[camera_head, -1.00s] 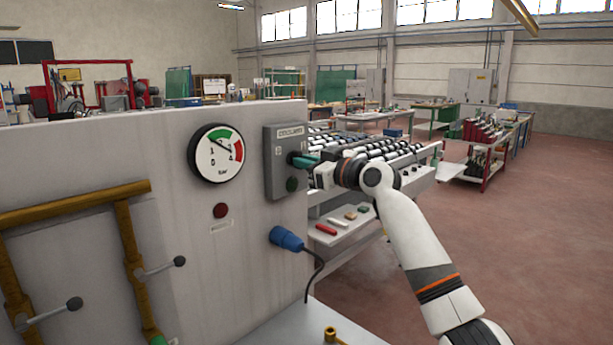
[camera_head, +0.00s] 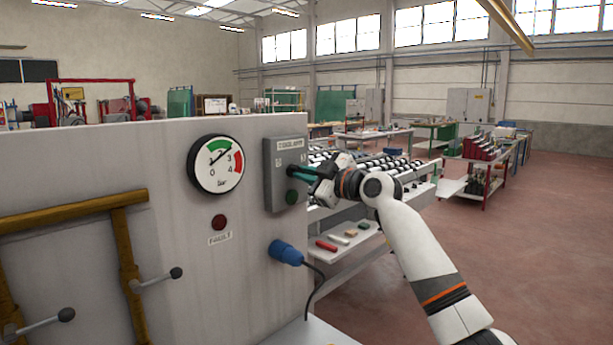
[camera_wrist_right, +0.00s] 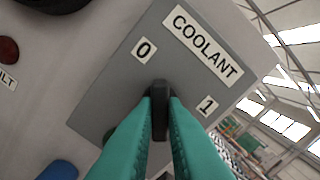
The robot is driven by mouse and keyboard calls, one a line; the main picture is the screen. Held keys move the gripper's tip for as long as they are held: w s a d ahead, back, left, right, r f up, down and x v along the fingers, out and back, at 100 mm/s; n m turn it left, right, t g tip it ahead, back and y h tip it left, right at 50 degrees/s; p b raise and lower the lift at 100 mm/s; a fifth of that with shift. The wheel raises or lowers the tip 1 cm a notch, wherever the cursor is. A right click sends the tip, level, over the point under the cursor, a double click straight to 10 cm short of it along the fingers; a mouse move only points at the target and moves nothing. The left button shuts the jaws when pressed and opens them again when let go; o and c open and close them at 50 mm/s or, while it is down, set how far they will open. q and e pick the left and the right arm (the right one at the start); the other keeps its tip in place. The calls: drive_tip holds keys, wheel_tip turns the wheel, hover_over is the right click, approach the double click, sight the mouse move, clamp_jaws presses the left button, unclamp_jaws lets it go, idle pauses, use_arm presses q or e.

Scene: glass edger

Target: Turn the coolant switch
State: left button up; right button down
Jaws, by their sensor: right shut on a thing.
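The coolant switch is a grey box (camera_head: 285,150) with a "COOLANT" label, fixed at the right end of the white machine panel. In the right wrist view its dark knob (camera_wrist_right: 160,92) stands between the marks "0" and "1", and its visible end leans toward "0". My right gripper (camera_head: 297,172) reaches the box from the right. Its green fingers (camera_wrist_right: 160,112) are shut on the knob, one on each side, and hide its lower part. A dark green round button (camera_head: 291,197) sits below on the same box. My left gripper is not in view.
A round pressure gauge (camera_head: 215,166) and a dark red "FAULT" button (camera_head: 219,222) are left of the box. A blue plug (camera_head: 286,252) with a cable sticks out below. Yellow pipes (camera_head: 128,250) with levers run at the left. A roller table (camera_head: 395,168) stands behind my arm.

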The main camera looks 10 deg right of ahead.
drive_tip(key=c, duration=1.5)
unclamp_jaws()
drive_tip(key=b+v, duration=0.3)
drive_tip(key=v, duration=0.9)
